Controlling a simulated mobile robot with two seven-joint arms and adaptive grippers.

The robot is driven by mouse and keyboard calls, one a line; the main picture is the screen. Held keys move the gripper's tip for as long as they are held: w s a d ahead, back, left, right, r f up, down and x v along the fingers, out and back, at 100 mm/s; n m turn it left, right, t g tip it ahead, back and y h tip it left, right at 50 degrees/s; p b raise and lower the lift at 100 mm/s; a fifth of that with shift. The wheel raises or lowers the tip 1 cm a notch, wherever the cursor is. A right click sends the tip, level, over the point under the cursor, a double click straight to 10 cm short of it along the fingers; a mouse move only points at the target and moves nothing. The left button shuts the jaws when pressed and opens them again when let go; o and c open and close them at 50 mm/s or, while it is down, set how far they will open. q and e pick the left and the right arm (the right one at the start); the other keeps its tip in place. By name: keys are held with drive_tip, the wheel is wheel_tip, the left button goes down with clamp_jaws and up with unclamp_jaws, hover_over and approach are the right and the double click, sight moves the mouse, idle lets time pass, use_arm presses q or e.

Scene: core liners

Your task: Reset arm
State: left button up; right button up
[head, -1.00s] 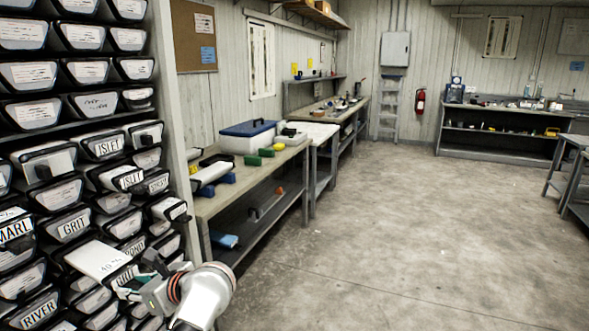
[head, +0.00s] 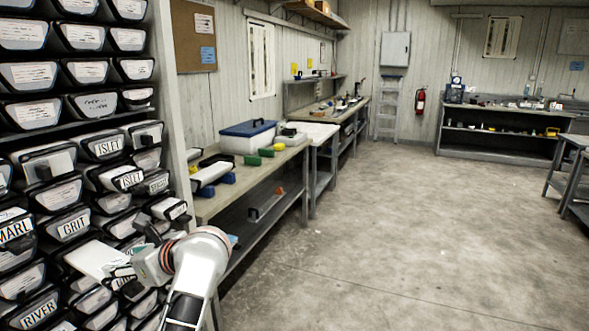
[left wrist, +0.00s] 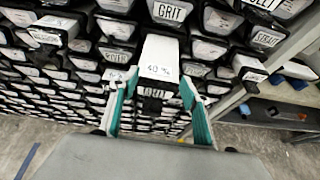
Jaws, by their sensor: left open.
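The rack of core liners (head: 75,224) fills the left of the head view, its dark-framed ends carrying labels such as GRIT, ISLET, MARL and RIVER. One white liner (head: 92,257) sticks out of the rack below GRIT. In the left wrist view this liner (left wrist: 161,52) shows a "40 %" mark on top and a partly hidden label on its end. My left gripper (head: 128,268) is open beside the liner's outer end. Its teal fingers (left wrist: 158,90) stand to either side of the liner in the wrist view; contact cannot be told. My right gripper is not in view.
A workbench (head: 240,187) along the left wall holds a blue-lidded box (head: 247,139), green blocks and a liner on blue supports (head: 212,172). Other liners stick out of the rack near my gripper. The concrete floor (head: 400,230) to the right is clear.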

use_arm(q)
drive_tip(key=s+a+r+m+t+y, duration=0.2)
drive_tip(key=s+r+m+t+y, duration=0.45)
drive_tip(key=m+y, duration=0.35)
drive_tip(key=d+f+m+t+h, duration=0.4)
drive_tip(key=d+f+m+h, duration=0.7)
drive_tip(key=m, duration=0.6)
drive_tip(key=d+f+m+t+h, duration=0.5)
drive_tip(key=d+f+m+h, duration=0.3)
drive_tip(key=m+h, duration=0.75)
drive_tip(key=s+f+m+g, duration=0.3)
drive_tip(key=s+f, duration=0.2)
drive_tip(key=f, duration=0.3)
drive_tip(key=s+f+m+g+y, duration=0.1)
drive_tip(key=s+f+m+g, duration=0.3)
drive_tip(key=f, duration=0.5)
drive_tip(key=s+a+f+m+g, duration=0.1)
drive_tip(key=s+f+m+g, duration=0.2)
drive_tip(key=s+f, duration=0.5)
drive_tip(key=shift+s+f+m, duration=0.2)
drive_tip(key=shift+f+m, duration=0.35)
drive_tip(key=shift+f, duration=0.05)
